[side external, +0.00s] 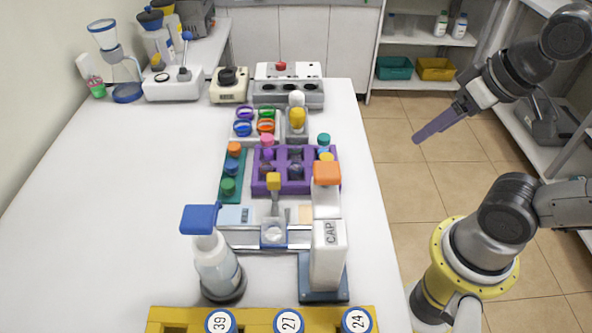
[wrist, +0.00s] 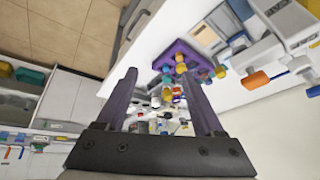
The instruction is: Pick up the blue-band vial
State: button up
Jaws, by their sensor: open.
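My gripper (side external: 418,138) is over the floor to the right of the table in the side view, raised and apart from everything. In the wrist view its two dark fingers (wrist: 159,74) are spread with nothing gripped between them. A purple rack (side external: 282,183) on the table holds several vials with coloured caps; it also shows in the wrist view (wrist: 160,62). A green rack (side external: 222,191) beside it holds an orange-, a blue- (side external: 231,167) and a green-capped piece. I cannot tell which vial has the blue band; bodies are largely hidden in the racks.
A blue-topped spray bottle (side external: 215,265), a white CAP dispenser (side external: 328,252) and a yellow rack (side external: 262,318) with numbered round lids stand in front. Coloured rings (side external: 266,126) and a grey block with dark wells (side external: 288,95) lie behind. The table's left part is clear.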

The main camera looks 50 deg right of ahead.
jog(key=w+r+m, duration=0.4)
jog(key=m, duration=0.3)
jog(key=m+g, duration=0.5)
jog(key=m, duration=0.4)
send_over(296, 159)
jog(key=f, duration=1.4)
jog(key=shift+s+d+f, duration=0.1)
jog(key=shift+d+f, duration=0.1)
jog(key=shift+f, duration=0.05)
jog(key=shift+a+f, duration=0.15)
jog(key=shift+f, duration=2.9)
grip_shut()
